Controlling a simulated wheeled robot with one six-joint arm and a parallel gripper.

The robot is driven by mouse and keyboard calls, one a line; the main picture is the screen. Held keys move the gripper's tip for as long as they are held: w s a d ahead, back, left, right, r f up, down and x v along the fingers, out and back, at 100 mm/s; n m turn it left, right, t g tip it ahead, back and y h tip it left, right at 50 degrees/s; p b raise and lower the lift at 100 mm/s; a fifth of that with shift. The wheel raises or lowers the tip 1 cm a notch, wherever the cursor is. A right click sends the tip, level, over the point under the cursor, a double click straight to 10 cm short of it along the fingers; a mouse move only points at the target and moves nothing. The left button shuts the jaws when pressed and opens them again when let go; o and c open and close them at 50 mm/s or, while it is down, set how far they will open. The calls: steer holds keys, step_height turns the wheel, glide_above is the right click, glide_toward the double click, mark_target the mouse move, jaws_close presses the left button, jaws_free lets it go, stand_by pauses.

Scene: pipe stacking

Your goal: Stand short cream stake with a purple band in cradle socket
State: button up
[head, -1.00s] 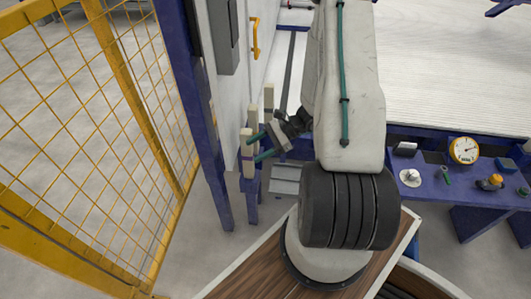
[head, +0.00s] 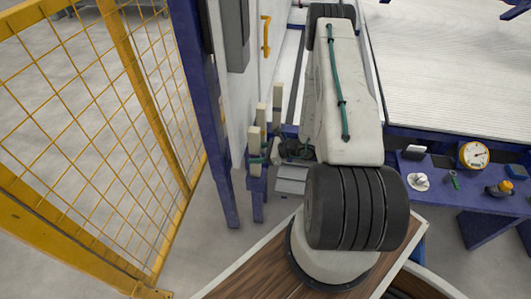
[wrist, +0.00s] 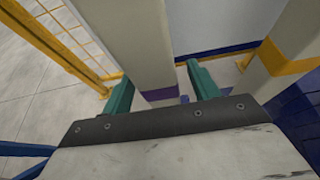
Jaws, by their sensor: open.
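The cream stake with a purple band (head: 254,142) stands upright in the blue cradle (head: 257,188), nearest of a row of stakes. In the wrist view the stake (wrist: 140,45) rises between the two green fingers of my gripper (wrist: 157,75), with its purple band (wrist: 160,94) low between them. My gripper is open around the stake, and a gap shows on the right finger's side. In the head view my gripper (head: 264,158) is at the stake's lower part, partly hidden by the stake and my arm. The stake's foot is hidden in the wrist view.
Two more cream stakes (head: 261,116) (head: 277,104) stand behind in the row. One neighbour with a yellow band (wrist: 297,45) is close on the right in the wrist view. A blue post (head: 208,110) and yellow mesh fence (head: 110,110) are left. A blue bench (head: 462,190) with gauges is right.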

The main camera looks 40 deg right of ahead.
mark_target(260, 137)
steer(key=shift+w+a+f, duration=0.2)
steer(key=shift+w+a, duration=0.1)
steer(key=shift+w, duration=0.05)
steer(key=shift+c, duration=0.3)
steer(key=c, duration=1.2)
steer(key=shift+r, duration=4.45)
